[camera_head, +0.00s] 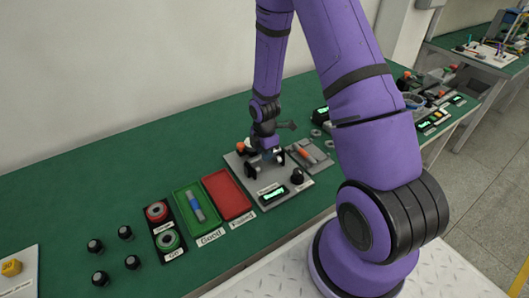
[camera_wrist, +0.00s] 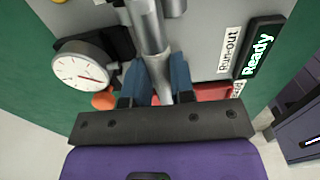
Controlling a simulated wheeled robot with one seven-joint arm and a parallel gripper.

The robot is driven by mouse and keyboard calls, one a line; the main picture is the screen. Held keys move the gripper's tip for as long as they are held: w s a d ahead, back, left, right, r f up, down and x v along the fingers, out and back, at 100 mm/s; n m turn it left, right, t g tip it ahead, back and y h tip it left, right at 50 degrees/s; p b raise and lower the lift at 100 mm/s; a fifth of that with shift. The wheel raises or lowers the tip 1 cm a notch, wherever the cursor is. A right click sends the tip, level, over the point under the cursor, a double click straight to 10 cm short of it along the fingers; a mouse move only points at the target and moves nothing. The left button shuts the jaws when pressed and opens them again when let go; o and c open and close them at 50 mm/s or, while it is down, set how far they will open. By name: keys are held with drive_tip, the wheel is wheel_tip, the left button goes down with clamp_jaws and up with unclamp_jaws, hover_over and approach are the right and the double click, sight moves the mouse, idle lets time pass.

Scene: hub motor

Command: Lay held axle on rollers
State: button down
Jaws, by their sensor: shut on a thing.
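My gripper (camera_head: 266,157) is above the grey run-out station plate (camera_head: 240,161) in the head view. In the wrist view its blue fingers (camera_wrist: 158,78) are shut on a grey metal axle (camera_wrist: 145,28), which runs up the picture from between them. A dial gauge (camera_wrist: 82,70) stands left of the axle, and a display reading Ready (camera_wrist: 259,48) is to the right, beside a Run-out label (camera_wrist: 230,50). The rollers are not clearly visible. I cannot tell whether the axle touches them or hangs above.
The back left table is clear.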

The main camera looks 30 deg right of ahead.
drive_tip(key=shift+f, duration=0.55)
idle(0.8)
idle(0.3)
drive_tip(key=shift+c, duration=2.4)
unclamp_jaws()
drive_tip(key=shift+r, duration=3.5)
